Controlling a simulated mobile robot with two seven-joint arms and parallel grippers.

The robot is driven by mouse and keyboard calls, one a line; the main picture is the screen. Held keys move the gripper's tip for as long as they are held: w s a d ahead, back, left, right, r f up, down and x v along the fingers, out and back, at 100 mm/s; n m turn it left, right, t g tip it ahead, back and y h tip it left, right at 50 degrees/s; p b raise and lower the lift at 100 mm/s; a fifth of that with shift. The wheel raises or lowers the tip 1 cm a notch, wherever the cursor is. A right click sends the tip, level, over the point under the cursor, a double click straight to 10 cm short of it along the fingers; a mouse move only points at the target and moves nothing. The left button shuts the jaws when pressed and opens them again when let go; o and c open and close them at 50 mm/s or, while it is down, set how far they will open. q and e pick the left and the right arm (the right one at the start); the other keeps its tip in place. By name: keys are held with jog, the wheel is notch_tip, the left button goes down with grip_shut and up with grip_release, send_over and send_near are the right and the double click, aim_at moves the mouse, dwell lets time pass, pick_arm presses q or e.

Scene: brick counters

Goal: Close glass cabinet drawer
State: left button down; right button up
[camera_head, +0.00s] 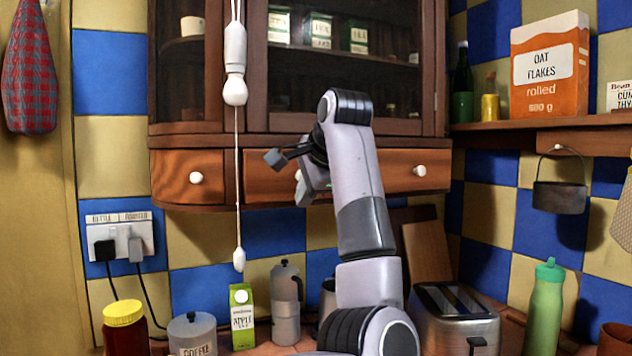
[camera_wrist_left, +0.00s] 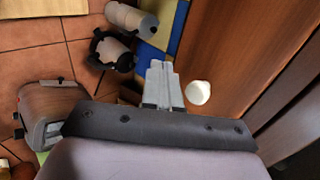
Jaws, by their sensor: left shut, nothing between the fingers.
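The glass cabinet (camera_head: 340,70) hangs on the wall, with dark glass doors above and wooden drawer fronts below. A left drawer (camera_head: 170,175) has one white knob (camera_head: 196,177). A wider drawer front (camera_head: 262,185) shows one knob (camera_head: 298,175) beside my gripper and another knob (camera_head: 420,170) farther right. How far any drawer stands out is hard to tell. My left gripper (camera_head: 307,197) is in front of the wide drawer, and my arm hides part of it. In the left wrist view my gripper (camera_wrist_left: 162,82) is shut and empty, just left of a white knob (camera_wrist_left: 197,92).
A cord with white pulls (camera_head: 235,80) hangs in front of the cabinet. Below are an apple juice carton (camera_head: 243,318), a moka pot (camera_head: 286,305), a coffee jar (camera_head: 193,336) and a toaster (camera_head: 455,315). A shelf (camera_head: 540,121) holds oat flakes (camera_head: 549,65) at right.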

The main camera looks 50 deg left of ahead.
pick_arm(q)
jog(key=shift+w+a, duration=0.25)
jog(key=shift+a, duration=0.7)
jog(key=shift+w+a+r+p, duration=0.1)
jog(key=shift+w+a+p, duration=0.1)
jog(key=shift+a+p, duration=0.4)
jog(key=shift+w+a+r+p, duration=0.1)
jog(key=shift+w+a+p, duration=0.05)
jog(key=shift+a+p, duration=0.4)
